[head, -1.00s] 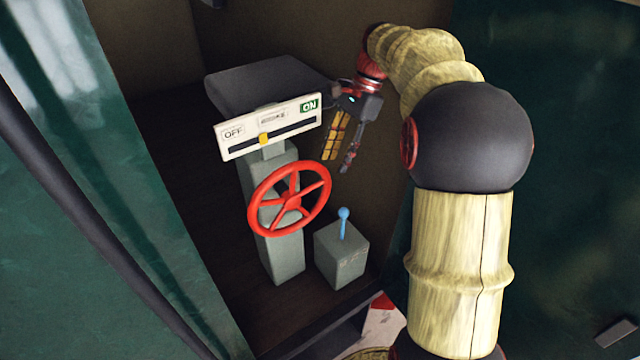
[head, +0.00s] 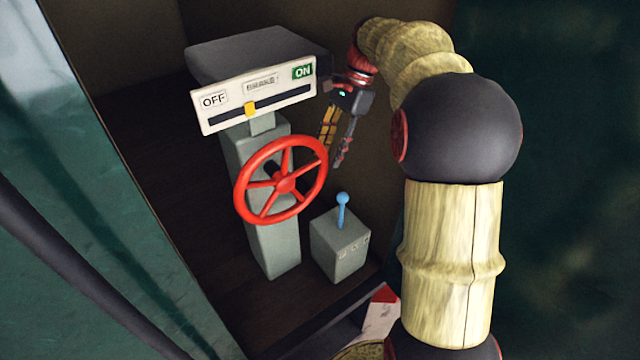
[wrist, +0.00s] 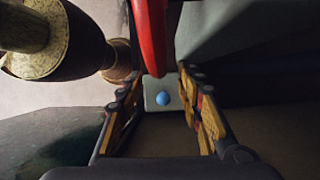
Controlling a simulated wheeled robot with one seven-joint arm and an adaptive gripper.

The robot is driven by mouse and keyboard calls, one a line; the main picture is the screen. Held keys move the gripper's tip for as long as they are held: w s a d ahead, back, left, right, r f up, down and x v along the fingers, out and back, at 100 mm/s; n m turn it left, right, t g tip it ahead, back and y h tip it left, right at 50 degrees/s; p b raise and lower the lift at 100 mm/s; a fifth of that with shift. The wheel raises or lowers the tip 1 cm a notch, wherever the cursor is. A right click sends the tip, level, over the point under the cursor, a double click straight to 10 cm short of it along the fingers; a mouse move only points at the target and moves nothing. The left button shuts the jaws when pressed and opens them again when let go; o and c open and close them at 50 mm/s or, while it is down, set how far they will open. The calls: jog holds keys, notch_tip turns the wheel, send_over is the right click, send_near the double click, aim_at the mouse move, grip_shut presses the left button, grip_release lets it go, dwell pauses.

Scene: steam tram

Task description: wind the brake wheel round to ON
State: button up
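The red spoked brake wheel (head: 248,203) stands on a grey-green pedestal (head: 277,246). Above it a white plate (head: 214,120) reads OFF at left and ON, on green, at right. Its yellow marker (head: 250,109) sits in the slot left of the middle, nearer OFF. My gripper (head: 328,150) points down beside the wheel's upper right rim. In the wrist view my gripper (wrist: 158,82) is open. The red rim (wrist: 152,40) comes down from the top, in line with the gap between the fingers. I cannot tell whether they touch it.
A low grey box (head: 340,250) with a blue-knobbed lever (head: 342,208) stands right of the pedestal; the blue knob shows between my fingers in the wrist view (wrist: 163,98). A dark hood (head: 250,60) tops the pedestal. A green wall (head: 90,240) borders the left.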

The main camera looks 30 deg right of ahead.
aim_at(322, 173)
jog(key=shift+p+x, duration=0.4)
jog(key=shift+x, duration=3.55)
jog(key=shift+s, duration=0.1)
jog(key=shift+c, duration=1.3)
grip_shut()
